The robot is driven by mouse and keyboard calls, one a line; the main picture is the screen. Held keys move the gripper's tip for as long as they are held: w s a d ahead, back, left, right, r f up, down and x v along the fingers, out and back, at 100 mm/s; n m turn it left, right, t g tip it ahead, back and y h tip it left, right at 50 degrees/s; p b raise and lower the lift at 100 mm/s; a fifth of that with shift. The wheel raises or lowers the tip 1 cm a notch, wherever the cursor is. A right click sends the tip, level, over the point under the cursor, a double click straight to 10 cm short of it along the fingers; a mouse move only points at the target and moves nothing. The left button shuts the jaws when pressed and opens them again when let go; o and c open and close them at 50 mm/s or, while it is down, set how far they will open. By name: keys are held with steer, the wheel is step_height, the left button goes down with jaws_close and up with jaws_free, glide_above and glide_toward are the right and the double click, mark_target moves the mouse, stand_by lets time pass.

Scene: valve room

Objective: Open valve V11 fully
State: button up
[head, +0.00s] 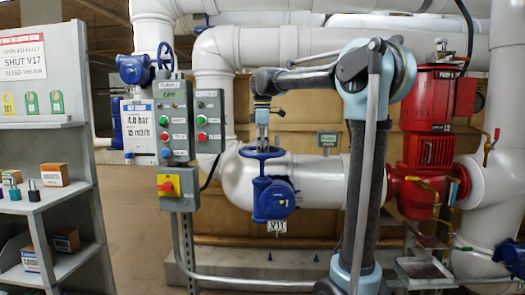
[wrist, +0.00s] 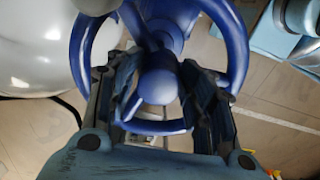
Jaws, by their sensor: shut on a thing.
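The blue valve (head: 273,198) sits on the large white pipe in the middle of the head view. A small white tag (head: 277,227) hangs below it; its lettering is too small to read surely. Its blue handwheel (head: 261,153) lies level on top and fills the upper wrist view (wrist: 237,50). My gripper (head: 262,138) points down onto the wheel from above. In the wrist view my gripper (wrist: 160,105) has one finger on each side of the hub, among the spokes, and is shut on the handwheel. The exact contact points are partly hidden.
A grey control box (head: 174,120) with buttons stands left of the valve, with a red-and-yellow switch (head: 168,185) below. A red pump (head: 430,130) stands at the right. A shelf (head: 60,197) with padlocks and boxes is at the far left.

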steer(key=shift+s+f+n, duration=0.1)
steer(key=shift+n, duration=0.9)
steer(key=shift+s+f+n, duration=0.1)
steer(key=shift+n, duration=0.9)
steer(key=o, duration=0.9)
steer(key=shift+w, duration=0.1)
steer(key=shift+a+r, duration=0.1)
steer(key=shift+w+r, duration=0.1)
steer(key=shift+r, duration=3.15)
